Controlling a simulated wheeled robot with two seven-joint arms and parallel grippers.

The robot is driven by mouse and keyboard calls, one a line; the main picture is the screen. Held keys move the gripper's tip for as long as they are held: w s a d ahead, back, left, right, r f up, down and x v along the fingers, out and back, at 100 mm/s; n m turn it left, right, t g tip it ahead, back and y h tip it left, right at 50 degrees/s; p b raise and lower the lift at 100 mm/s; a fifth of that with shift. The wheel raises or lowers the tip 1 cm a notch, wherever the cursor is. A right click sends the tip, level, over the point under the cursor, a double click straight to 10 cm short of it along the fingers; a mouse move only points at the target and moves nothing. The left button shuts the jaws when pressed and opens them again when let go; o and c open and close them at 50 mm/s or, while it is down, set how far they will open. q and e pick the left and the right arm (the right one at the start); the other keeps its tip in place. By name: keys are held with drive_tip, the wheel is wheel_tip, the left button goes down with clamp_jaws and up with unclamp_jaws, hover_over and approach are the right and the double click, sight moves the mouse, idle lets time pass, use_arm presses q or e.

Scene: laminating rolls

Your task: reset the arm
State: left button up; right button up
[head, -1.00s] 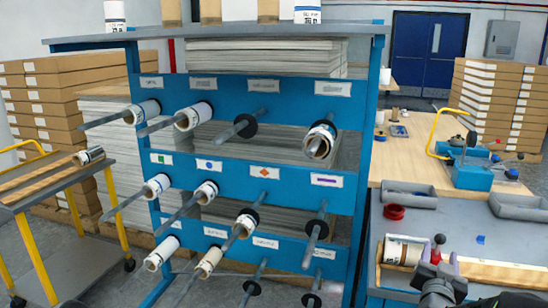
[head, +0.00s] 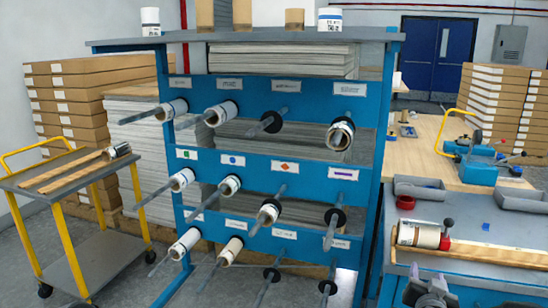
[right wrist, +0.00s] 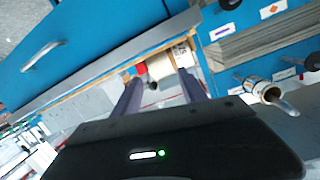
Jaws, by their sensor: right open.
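My right gripper (head: 428,292) is dark and sits low at the bottom edge of the head view, in front of the workbench at the right. In the right wrist view its two fingers (right wrist: 159,80) are apart, with nothing between them. A white-labelled roll (head: 419,236) lies on the workbench (head: 480,228) beyond the gripper. The roll also shows past the fingertips in the right wrist view (right wrist: 162,66), clear of them. My left gripper is in neither view.
A blue rack (head: 255,100) with several pegs, some carrying rolls, stands in the middle. A yellow-framed cart (head: 85,178) with a roll on top is at the left.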

drive_tip(key=s+a+f+n+g+y+p, duration=0.2)
drive_tip(key=s+a+f+g+y, duration=0.3)
drive_tip(key=a+f, duration=0.55)
drive_tip(key=s+a+f+n+g+y+p, duration=0.2)
drive_tip(key=s+a+f, duration=0.4)
drive_tip(key=a+f, duration=0.4)
drive_tip(key=s+a+f+g+y+p, duration=0.2)
drive_tip(key=s+a, duration=0.3)
drive_tip(key=s, duration=0.6)
drive_tip(key=s+a+f+n+g+y+p, duration=0.1)
drive_tip(key=s+a+f+g+p, duration=0.2)
drive_tip(key=s, duration=0.8)
drive_tip(key=a+f+g, duration=0.2)
drive_tip(key=a, duration=0.1)
drive_tip(key=shift+s+f+y+p, duration=0.3)
drive_tip(key=shift+s+y+p, duration=0.1)
drive_tip(key=shift+d, duration=0.1)
